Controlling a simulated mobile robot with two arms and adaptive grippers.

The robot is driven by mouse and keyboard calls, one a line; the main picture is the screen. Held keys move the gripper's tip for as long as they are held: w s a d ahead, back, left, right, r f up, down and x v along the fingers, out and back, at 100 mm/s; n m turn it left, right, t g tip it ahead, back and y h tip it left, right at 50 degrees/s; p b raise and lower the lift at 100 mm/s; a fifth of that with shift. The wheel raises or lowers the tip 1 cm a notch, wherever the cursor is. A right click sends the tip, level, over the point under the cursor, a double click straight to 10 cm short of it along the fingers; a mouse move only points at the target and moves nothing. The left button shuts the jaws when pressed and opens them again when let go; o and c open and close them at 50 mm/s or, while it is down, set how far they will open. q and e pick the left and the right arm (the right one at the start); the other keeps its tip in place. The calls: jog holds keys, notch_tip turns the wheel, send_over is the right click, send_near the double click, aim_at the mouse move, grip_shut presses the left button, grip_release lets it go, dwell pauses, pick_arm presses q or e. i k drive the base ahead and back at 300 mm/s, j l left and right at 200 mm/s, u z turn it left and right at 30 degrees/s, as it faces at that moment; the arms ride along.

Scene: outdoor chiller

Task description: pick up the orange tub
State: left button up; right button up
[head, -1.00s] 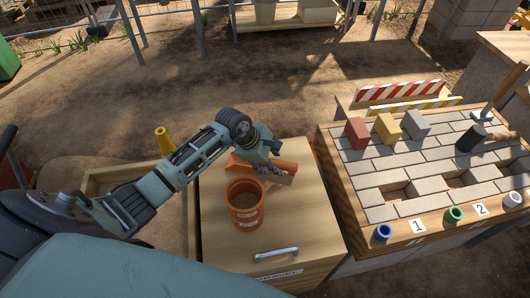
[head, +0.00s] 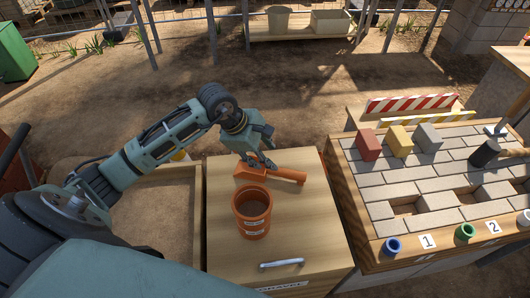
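The orange tub (head: 252,212) stands upright on the wooden lid of a box, left of the picture's middle. It is round, open at the top, with small white labels on its front; its inside looks brown. My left gripper (head: 262,164) hangs behind the tub, above an orange scoop-like tool (head: 270,174), apart from the tub. Its fingers look spread, with nothing held between them. My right gripper is not in view.
The wooden box lid (head: 312,225) has a metal handle (head: 281,264) at its front. A sand-filled wooden tray (head: 158,214) lies left. A paved bench (head: 400,180) with coloured blocks, a hammer and small cups stands right. Bare lid surrounds the tub's right side.

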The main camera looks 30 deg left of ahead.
aim_at(256, 227)
jog(key=u, duration=1)
jog(key=k+j, duration=0.4)
jog(key=j, duration=0.1)
